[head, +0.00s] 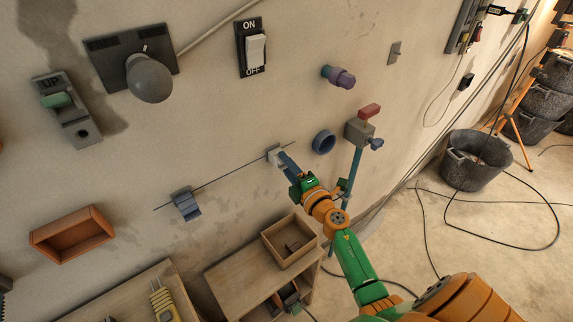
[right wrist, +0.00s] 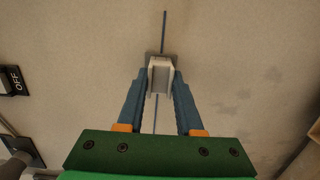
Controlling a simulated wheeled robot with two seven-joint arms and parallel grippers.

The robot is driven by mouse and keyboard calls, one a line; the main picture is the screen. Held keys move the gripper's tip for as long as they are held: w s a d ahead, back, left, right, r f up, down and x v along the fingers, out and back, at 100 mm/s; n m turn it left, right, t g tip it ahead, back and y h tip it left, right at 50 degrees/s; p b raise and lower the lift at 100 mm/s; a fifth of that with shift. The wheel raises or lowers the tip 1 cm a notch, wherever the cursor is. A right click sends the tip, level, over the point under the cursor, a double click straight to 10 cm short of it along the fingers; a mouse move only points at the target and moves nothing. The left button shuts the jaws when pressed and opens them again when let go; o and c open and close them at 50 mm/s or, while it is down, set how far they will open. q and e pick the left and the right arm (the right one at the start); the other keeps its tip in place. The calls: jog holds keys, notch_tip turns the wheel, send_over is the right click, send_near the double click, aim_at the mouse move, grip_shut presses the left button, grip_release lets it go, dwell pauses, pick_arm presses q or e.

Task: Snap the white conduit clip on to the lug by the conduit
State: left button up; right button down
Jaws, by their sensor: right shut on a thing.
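The white conduit clip (right wrist: 159,76) is between the fingertips of my right gripper (right wrist: 160,84), which is shut on it. In the head view the clip (head: 273,154) is at the wall, over the thin dark conduit (head: 230,178). The conduit (right wrist: 164,30) also runs up and down behind the clip in the right wrist view. A grey plate edge, perhaps the lug (right wrist: 149,56), shows just behind the clip; whether the clip is seated on it I cannot tell. My right gripper (head: 287,163) reaches in from the lower right. My left gripper is not in view.
A blue-grey clip block (head: 186,204) sits on the conduit further left. A wooden box (head: 290,240) stands on a cabinet below.

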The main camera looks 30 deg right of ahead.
jog(key=shift+c, duration=2.4)
grip_release()
jog(key=s, duration=0.7)
jog(key=shift+a, duration=0.15)
jog(key=shift+f, duration=0.1)
